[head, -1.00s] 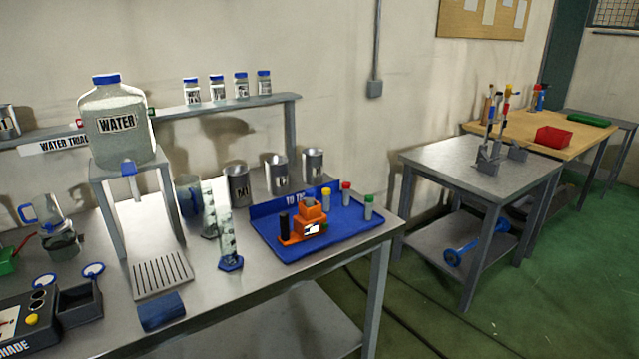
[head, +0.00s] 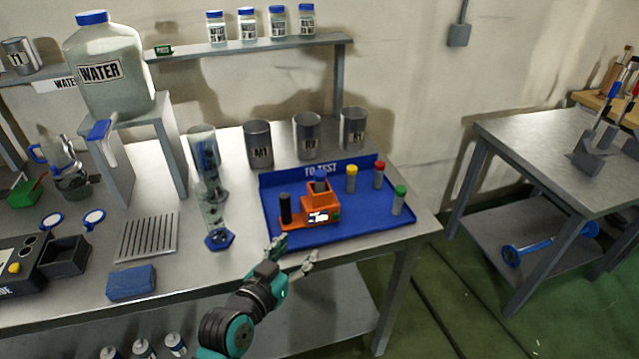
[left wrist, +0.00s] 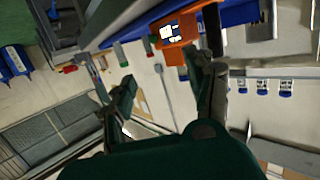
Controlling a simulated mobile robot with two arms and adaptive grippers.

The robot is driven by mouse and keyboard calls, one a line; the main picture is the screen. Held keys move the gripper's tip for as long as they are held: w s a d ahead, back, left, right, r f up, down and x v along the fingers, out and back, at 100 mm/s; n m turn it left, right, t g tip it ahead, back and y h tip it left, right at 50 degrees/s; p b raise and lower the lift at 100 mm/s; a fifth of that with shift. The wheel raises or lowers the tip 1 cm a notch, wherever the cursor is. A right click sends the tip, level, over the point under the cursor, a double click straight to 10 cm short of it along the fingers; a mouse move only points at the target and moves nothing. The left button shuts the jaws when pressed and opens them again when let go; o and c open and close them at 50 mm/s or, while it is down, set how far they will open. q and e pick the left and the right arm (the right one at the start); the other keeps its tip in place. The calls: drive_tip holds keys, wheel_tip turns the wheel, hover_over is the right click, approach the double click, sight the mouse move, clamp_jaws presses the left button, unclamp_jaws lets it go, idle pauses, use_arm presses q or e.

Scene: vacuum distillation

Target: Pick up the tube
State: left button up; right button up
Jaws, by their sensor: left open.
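On the blue "TO TEST" tray (head: 365,215) stand small upright tubes: one with a yellow cap (head: 351,178), one with a red cap (head: 379,175) and one with a green cap (head: 399,200). Which tube is meant, I cannot tell. My left gripper (head: 297,250) is open and empty at the table's front edge, in front of the tray and apart from the tubes. In the left wrist view, its spread fingers (left wrist: 163,80) show with the orange device (left wrist: 172,38) beyond them. My right gripper is out of view.
Left of the tray stand glass cylinders (head: 215,215), a slotted metal plate (head: 147,236) and a blue block (head: 131,282). Metal cups (head: 307,135) stand behind the tray. A grey side table (head: 545,165) is at the right, across a floor gap.

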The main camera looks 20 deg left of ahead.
use_arm(q)
drive_tip(key=w+a+r+n+t+y, duration=0.1)
drive_tip(key=w+a+r+t, duration=0.15)
drive_tip(key=r, duration=0.35)
drive_tip(key=p, duration=0.2)
approach(317, 181)
drive_tip(key=w, duration=0.5)
drive_tip(key=shift+w+d+r, duration=0.2)
drive_tip(key=shift+d+r, duration=0.2)
drive_tip(key=shift+w+d+f+p, duration=0.1)
drive_tip(key=shift+w+f+p, duration=0.1)
drive_tip(key=shift+w, duration=0.85)
drive_tip(key=shift+w+f+p, duration=0.1)
drive_tip(key=shift+w+p, duration=0.05)
drive_tip(key=shift+w, duration=0.9)
drive_tip(key=shift+w+d+f+p, duration=0.1)
drive_tip(key=shift+w+f+p, duration=0.1)
drive_tip(key=shift+w, duration=0.9)
drive_tip(key=shift+s+r, duration=0.1)
drive_tip(key=shift+c, duration=1.3)
clamp_jaws()
